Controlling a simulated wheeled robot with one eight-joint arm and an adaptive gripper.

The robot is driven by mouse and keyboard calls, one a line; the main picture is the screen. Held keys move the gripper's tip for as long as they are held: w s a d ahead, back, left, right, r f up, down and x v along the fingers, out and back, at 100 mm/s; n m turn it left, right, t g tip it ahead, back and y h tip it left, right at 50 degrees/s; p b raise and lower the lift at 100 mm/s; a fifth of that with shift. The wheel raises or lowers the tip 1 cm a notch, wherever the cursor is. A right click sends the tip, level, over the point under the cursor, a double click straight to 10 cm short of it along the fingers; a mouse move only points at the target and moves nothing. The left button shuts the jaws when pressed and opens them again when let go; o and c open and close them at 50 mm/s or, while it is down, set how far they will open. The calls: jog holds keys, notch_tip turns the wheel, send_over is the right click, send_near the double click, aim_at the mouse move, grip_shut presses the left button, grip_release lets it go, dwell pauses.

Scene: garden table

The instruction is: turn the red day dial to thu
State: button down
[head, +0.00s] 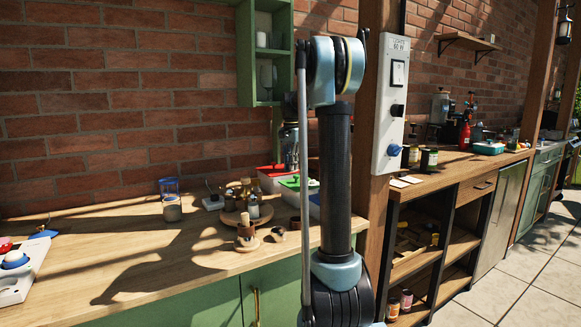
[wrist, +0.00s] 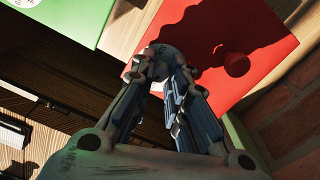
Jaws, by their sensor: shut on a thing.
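The red-topped box (wrist: 222,40) fills the upper right of the wrist view, with a small round red knob (wrist: 237,65) on it. My gripper (wrist: 163,62) reaches down to the box's near left part, its fingers close together on the day dial. The fingers hide the dial, and only a bit of white face (wrist: 157,88) shows between them. I cannot read which day it points to. In the head view the red lid (head: 270,170) is at the back of the table, with my gripper (head: 291,150) above it, partly behind my arm.
A green-topped box (wrist: 65,18) stands beside the red one; its green lid (head: 297,183) also shows in the head view. A round wooden stand (head: 247,215) with bottles is in front. A blue-topped jar (head: 171,200) stands left. The table's middle left is clear.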

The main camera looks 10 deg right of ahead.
jog(key=shift+m, duration=0.3)
jog(key=c, duration=1.5)
grip_release()
notch_tip(320, 180, up, 12)
jog(key=shift+f, duration=0.1)
